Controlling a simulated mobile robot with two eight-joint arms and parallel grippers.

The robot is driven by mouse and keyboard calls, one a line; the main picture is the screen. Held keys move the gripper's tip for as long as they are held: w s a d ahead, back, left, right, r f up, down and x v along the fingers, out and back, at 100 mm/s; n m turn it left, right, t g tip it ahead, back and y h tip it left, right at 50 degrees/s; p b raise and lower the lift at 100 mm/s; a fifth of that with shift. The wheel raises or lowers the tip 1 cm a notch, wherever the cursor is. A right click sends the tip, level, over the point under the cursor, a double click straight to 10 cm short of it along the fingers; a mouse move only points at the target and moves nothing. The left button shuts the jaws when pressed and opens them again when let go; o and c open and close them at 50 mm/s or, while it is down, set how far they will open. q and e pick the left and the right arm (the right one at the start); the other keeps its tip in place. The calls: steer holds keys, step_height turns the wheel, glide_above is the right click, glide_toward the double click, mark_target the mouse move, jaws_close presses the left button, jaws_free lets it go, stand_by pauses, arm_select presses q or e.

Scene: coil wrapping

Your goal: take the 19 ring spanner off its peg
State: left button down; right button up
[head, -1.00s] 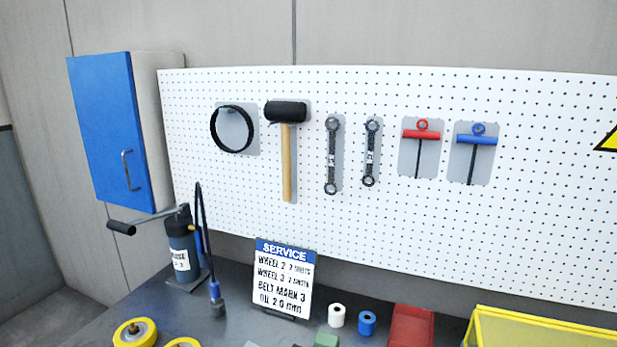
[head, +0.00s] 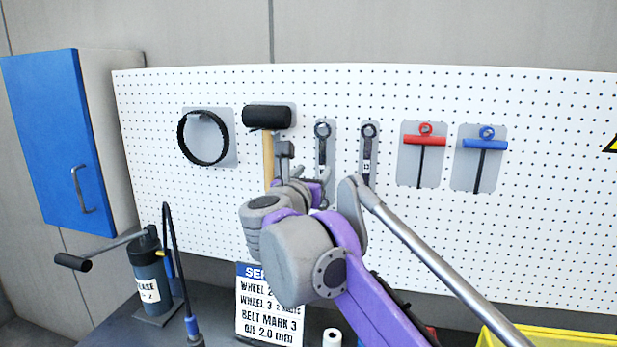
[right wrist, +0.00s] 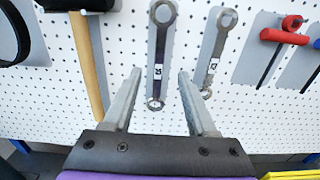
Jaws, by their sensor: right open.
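Two dark ring spanners hang upright on grey backing plates on the white pegboard. The larger, left one (head: 322,152) is probably the 19; its small label is hard to read. The smaller spanner (head: 368,150) hangs to its right. My right gripper (head: 306,172) is raised in front of the larger spanner and hides its lower part in the head view. In the right wrist view the open, empty jaws (right wrist: 160,74) point at the board, with the larger spanner (right wrist: 161,50) between the finger lines. Contact is not visible. My left gripper is out of view.
A mallet (head: 266,117) hangs close left of my right gripper, with a black ring (head: 181,140) beyond it. Red (head: 425,141) and blue (head: 485,144) T-handles hang to the right. Below are a grease pump (head: 150,275), a service sign (head: 268,315) and a yellow bin (head: 545,335).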

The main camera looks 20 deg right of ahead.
mark_target(322, 160)
steer(key=x, duration=0.8)
steer(key=shift+w+p, duration=0.1)
steer(key=shift+p, duration=0.3)
jaws_close()
